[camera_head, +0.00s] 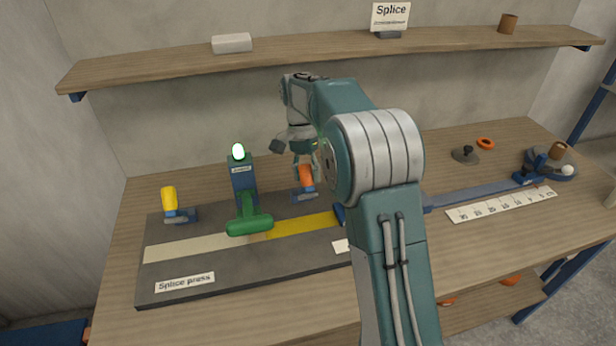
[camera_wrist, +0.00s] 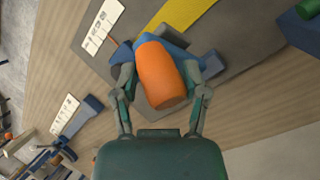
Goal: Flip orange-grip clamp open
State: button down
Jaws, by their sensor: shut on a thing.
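The orange-grip clamp (camera_head: 305,178) stands at the back of the dark splice press board (camera_head: 215,284), right of the green-handled press (camera_head: 249,226). Its orange grip (camera_wrist: 160,76) fills the middle of the wrist view, with its blue base (camera_wrist: 180,44) behind it. My gripper (camera_head: 303,170) reaches down over the clamp from above. In the wrist view my gripper's two fingers (camera_wrist: 163,80) lie on either side of the orange grip, shut on it. In the head view the grip looks upright. My arm hides the board's right end.
A yellow-grip clamp (camera_head: 169,201) stands upright at the board's left. Pale and yellow strips (camera_head: 305,224) lie along the board. A ruler strip (camera_head: 501,205), a tape reel (camera_head: 551,165) and an orange ring (camera_head: 485,143) are on the right. A shelf (camera_head: 160,70) runs above the table.

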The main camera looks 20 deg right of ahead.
jog(key=shift+w+a, duration=0.1)
jog(key=shift+c, duration=1.5)
grip_release()
jog(key=shift+f, duration=0.1)
jog(key=shift+a, duration=0.1)
jog(key=v, duration=0.7)
jog(key=shift+w+r, duration=0.2)
jog(key=shift+a, duration=0.1)
